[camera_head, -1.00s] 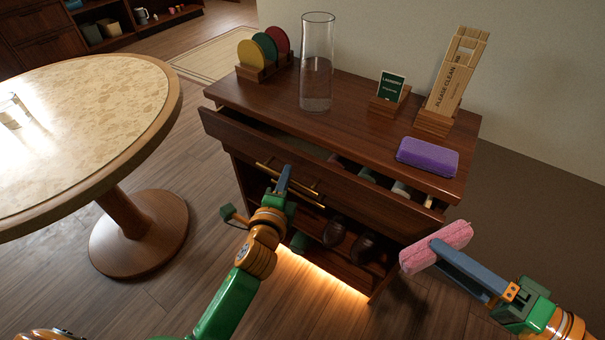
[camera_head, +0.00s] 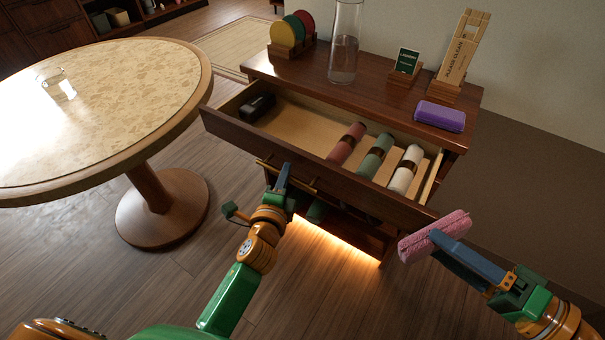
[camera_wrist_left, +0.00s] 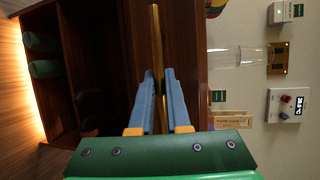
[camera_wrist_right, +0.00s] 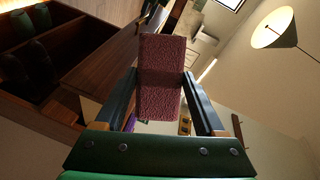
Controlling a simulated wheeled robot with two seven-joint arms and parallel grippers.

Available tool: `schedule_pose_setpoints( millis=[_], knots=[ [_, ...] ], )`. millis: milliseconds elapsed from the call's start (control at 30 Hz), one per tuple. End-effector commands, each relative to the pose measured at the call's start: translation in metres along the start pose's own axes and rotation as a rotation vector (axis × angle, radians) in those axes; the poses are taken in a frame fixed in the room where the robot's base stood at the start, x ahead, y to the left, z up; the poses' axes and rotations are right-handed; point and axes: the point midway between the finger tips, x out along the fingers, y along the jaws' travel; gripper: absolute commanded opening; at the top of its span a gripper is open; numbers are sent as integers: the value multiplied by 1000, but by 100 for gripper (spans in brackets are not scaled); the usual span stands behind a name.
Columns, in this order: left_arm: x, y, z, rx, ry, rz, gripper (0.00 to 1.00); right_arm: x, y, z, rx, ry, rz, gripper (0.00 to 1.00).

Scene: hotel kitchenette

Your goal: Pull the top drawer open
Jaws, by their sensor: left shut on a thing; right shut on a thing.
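The top drawer (camera_head: 310,172) of the dark wood cabinet stands well open. Its light interior shows, with a dark object (camera_head: 257,107) at the left and red, green and white rolls (camera_head: 378,157) at the right. My left gripper (camera_head: 283,178) is shut on the brass handle (camera_head: 264,165) on the drawer front; the handle also shows between its fingers in the left wrist view (camera_wrist_left: 155,50). My right gripper (camera_head: 437,240) is shut on a pink sponge-like block (camera_head: 447,230), held in the air right of the drawer front. The block also shows in the right wrist view (camera_wrist_right: 161,85).
On the cabinet top (camera_head: 375,85) stand a glass cylinder (camera_head: 345,45), coloured discs in a rack (camera_head: 290,38), a small green sign (camera_head: 407,62), a wooden tag holder (camera_head: 462,50) and a purple block (camera_head: 440,116). A round table (camera_head: 100,95) is at left, close to the drawer's left corner.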

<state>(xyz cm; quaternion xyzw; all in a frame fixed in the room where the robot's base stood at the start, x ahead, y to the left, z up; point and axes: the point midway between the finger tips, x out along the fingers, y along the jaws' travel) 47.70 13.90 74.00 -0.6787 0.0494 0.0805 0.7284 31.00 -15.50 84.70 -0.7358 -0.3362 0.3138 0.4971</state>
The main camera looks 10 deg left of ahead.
Motion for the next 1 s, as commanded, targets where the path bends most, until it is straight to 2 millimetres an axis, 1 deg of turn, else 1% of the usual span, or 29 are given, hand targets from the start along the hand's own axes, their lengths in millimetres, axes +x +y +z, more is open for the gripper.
schedule_pose_setpoints(
  millis=[267, 300, 367, 400, 667, 767, 867, 1000],
  knots=[
    [0, 0, 0, 1, 0, 0, 0, 0, 0, 0, 0, 0, 0, 27],
    [0, 0, 0, 1, 0, 0, 25, 0, 0, 0, 0, 0, 0, 27],
    [0, 0, 0, 1, 0, 0, 42, 0, 0, 0, 0, 0, 0, 27],
    [0, 0, 0, 1, 0, 0, 45, 0, 0, 0, 0, 0, 0, 27],
    [0, 0, 0, 1, 0, 0, 45, 0, 0, 0, 0, 0, 0, 27],
    [-6, 0, 0, 1, 0, 0, 45, 0, -1, 0, 0, 0, 0, 27],
    [-23, 0, 0, 0, 1, 2, 45, 0, -4, -1, 0, 0, 0, 27],
    [-58, 1, 0, 0, 0, 4, 45, -1, -5, -2, 0, 0, 0, 27]
  ],
)
